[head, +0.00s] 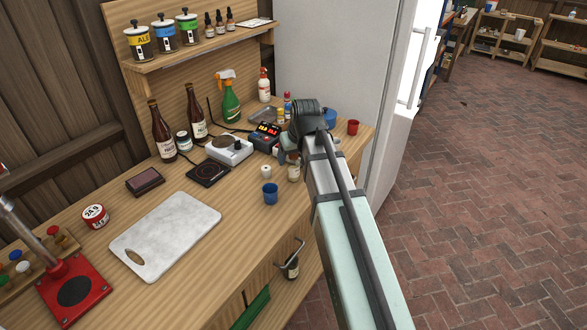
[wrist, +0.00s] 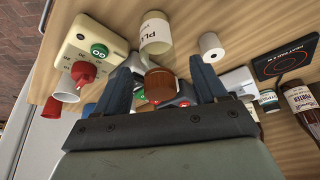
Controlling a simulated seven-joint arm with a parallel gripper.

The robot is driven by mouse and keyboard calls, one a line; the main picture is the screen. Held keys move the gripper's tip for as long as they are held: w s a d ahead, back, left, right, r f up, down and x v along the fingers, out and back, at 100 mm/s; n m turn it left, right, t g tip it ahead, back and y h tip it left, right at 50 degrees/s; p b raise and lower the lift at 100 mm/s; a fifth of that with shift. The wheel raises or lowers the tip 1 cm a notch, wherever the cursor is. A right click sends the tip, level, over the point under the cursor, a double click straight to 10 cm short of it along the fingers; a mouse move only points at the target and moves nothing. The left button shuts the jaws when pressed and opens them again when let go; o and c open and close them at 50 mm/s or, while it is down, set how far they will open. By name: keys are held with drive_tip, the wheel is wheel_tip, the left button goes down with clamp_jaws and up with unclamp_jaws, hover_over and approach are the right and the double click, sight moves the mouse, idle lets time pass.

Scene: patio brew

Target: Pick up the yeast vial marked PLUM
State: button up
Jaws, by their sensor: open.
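A vial with a cream label (wrist: 155,33) reading "PLU", the rest of the word turned out of sight, is near the top middle of the wrist view. A round brown cap (wrist: 160,84) shows just below it, between my fingers, and seems to belong to it. In the head view a small labelled vial (head: 293,172) stands on the bench beside my arm's end. My gripper (wrist: 163,80) is open, one finger on each side of the brown cap, with gaps visible; no firm contact shows. In the head view my arm hides most of the gripper.
A white roll-like piece (wrist: 211,46) stands close to one finger. A blue cup (head: 270,194) and white cutting board (head: 166,235) are on the bench.

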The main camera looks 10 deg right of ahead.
drive_tip(key=shift+w+f, duration=0.15)
drive_tip(key=shift+f, duration=0.2)
drive_tip(key=c, duration=1.1)
drive_tip(key=shift+r, duration=0.15)
drive_tip(key=shift+c, duration=0.2)
